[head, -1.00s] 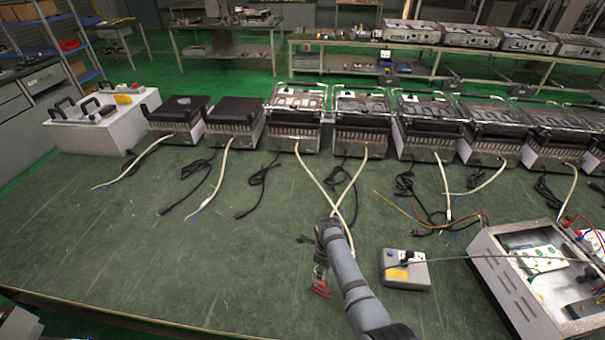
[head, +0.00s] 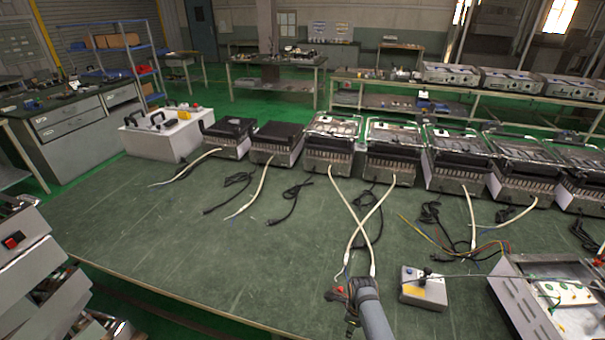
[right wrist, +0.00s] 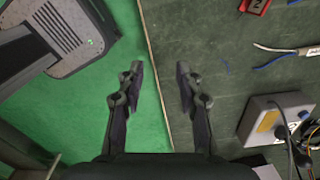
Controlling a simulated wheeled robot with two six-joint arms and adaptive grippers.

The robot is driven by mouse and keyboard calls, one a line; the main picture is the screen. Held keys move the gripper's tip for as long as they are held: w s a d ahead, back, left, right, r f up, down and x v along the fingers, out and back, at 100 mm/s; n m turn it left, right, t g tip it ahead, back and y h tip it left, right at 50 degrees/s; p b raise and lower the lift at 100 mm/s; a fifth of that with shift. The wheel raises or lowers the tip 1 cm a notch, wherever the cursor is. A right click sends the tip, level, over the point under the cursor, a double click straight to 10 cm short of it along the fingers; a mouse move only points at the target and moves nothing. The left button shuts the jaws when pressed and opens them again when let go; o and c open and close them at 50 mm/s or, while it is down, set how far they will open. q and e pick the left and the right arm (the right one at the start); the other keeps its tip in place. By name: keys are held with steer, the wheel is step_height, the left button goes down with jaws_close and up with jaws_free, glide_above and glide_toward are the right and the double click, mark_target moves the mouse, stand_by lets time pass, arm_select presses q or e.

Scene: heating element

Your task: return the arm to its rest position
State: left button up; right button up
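My right arm comes in from the bottom of the head view, with its wrist low over the near part of the green workbench (head: 200,250). My right gripper (head: 352,326) shows only partly there as a dark shape below the wrist. In the right wrist view my right gripper (right wrist: 159,72) is open, with two dark fingers apart and nothing between them. It is above the bench's near edge, with green floor on the left and benchtop on the right. My left gripper is not in view.
A grey box with a yellow label (head: 424,290) stands right of the arm, and an open metal case (head: 512,298) beyond it. Several heating units with cables line the bench's far side. A red tag (right wrist: 255,6) lies on the bench.

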steer(key=s+d+f+n, duration=0.3)
steer(key=s+f+n, duration=0.4)
steer(key=s+f, duration=0.25)
steer(key=s+d+f+n, duration=0.3)
steer(key=s+f+n, duration=0.3)
steer(key=s+f, duration=0.35)
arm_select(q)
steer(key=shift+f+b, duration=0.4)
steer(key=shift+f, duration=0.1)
arm_select(e)
steer(key=s+d+f+n, duration=0.2)
steer(key=s+n, duration=0.3)
steer(key=s, duration=0.4)
steer(key=s+d+f+n+t, duration=0.1)
steer(key=s+d+f+n, duration=0.2)
steer(key=s+n, duration=0.3)
steer(key=s+d, duration=0.1)
steer(key=s, duration=0.3)
steer(key=shift+d+f+h, duration=0.15)
steer(key=shift+d+h, duration=0.05)
steer(key=shift+h, duration=0.2)
